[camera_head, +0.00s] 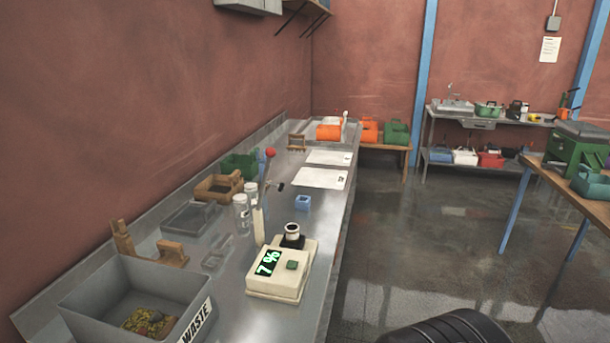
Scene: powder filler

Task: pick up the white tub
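I cannot tell for sure that this is the task's tub. Two clear jars with whitish lids, one of them a jar (241,214) at the front, stand upright behind and left of the filler. My gripper's fingers are not in view; only a dark rounded shape shows at the bottom right edge, apart from the bench.
A grey waste bin (90,297) with yellowish scraps stands at front left. A wooden stand (172,253), a blue block (303,202) and a brown open box (219,187) are on the steel bench (336,216). Open floor (430,235) lies right of it.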

